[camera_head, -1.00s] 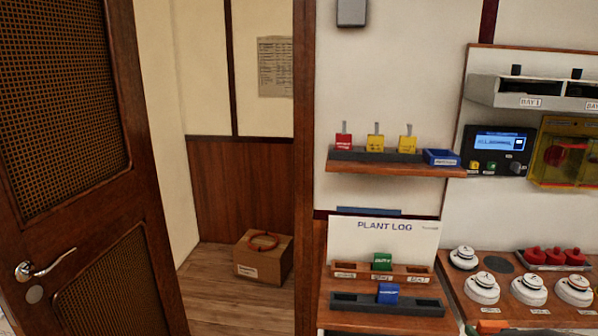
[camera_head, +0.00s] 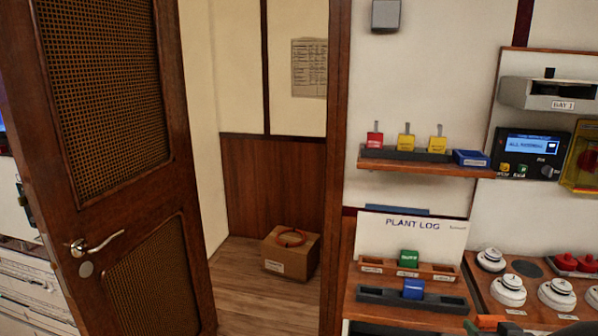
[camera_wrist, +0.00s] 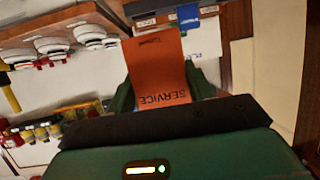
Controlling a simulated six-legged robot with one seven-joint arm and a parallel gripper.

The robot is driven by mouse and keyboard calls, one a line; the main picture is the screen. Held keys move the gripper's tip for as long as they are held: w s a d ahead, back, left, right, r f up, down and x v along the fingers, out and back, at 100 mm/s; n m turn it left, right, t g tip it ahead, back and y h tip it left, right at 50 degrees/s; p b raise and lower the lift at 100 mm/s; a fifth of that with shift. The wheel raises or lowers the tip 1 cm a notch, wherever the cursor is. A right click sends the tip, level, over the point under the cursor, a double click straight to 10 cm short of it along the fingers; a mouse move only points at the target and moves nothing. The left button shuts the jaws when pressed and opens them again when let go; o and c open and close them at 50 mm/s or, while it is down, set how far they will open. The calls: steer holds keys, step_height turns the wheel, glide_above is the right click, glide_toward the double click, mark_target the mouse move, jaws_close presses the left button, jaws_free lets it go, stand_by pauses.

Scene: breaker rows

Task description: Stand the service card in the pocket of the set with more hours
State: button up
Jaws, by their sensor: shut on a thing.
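The service card (camera_wrist: 158,65) is an orange card with "SERVICE" printed in dark letters, seen upside down in the wrist view. My gripper (camera_wrist: 161,92) is shut on it, with a green finger at each side of the card. The card extends out past the fingers. In the head view, only small green, dark and orange parts show at the bottom right edge. I cannot make out the sets' pockets or any hours reading in these frames.
A wooden door with a lever handle (camera_head: 97,243) stands open at the left. A cardboard box (camera_head: 291,254) sits on the floor beyond the doorway. At the right are the plant log board (camera_head: 412,233), a shelf of coloured tags (camera_head: 428,168) and white round detectors (camera_head: 508,290).

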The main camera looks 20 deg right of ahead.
steer(key=w+a+f+n+y, duration=0.2)
steer(key=w+a+f, duration=0.3)
steer(key=w+a, duration=0.45)
steer(key=w+a+f+n+y, duration=0.15)
steer(key=w+a+f, duration=0.45)
steer(key=w, duration=0.6)
steer(key=w+a+f+y, duration=0.1)
steer(key=w+a+f, duration=0.1)
steer(key=a+f, duration=0.5)
steer(key=w+a+f+n+t+y, duration=0.1)
steer(key=a+f, duration=0.6)
steer(key=a, duration=0.7)
steer(key=shift+x, duration=0.75)
steer(key=shift+a, duration=0.15)
